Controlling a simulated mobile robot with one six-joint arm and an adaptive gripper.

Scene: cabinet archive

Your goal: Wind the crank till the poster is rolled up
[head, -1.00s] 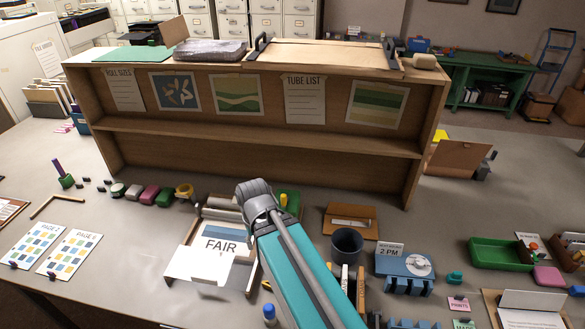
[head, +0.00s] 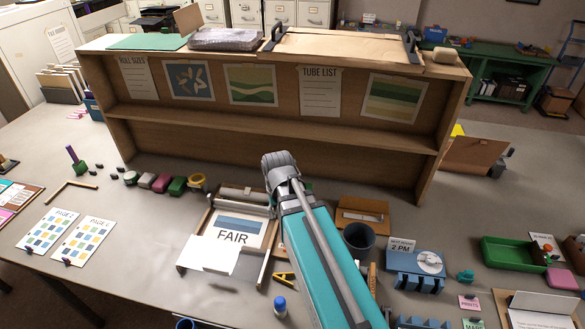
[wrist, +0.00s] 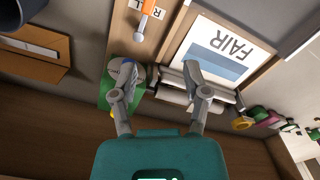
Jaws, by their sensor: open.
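The poster (head: 232,232) marked FAIR lies in a wooden frame, partly unrolled, with a blue band showing. Its roller (head: 243,197) lies along the far end. In the wrist view, the poster (wrist: 220,48) and roller (wrist: 184,97) are at the upper right. A green piece (wrist: 132,96) with a grey disc stands beside the roller's end, where the crank appears to be; my left finger partly covers it. My gripper (wrist: 158,72) is open, its fingers spread above the disc and the roller end. Nothing is between its fingertips. In the head view my arm hides most of the green piece.
A wooden shelf unit (head: 270,123) stands behind the frame. A dark cup (head: 358,240) and a blue rack (head: 416,262) are to the right. A blue-capped bottle (head: 280,306) stands in front. Coloured rolls (head: 177,186) line the left.

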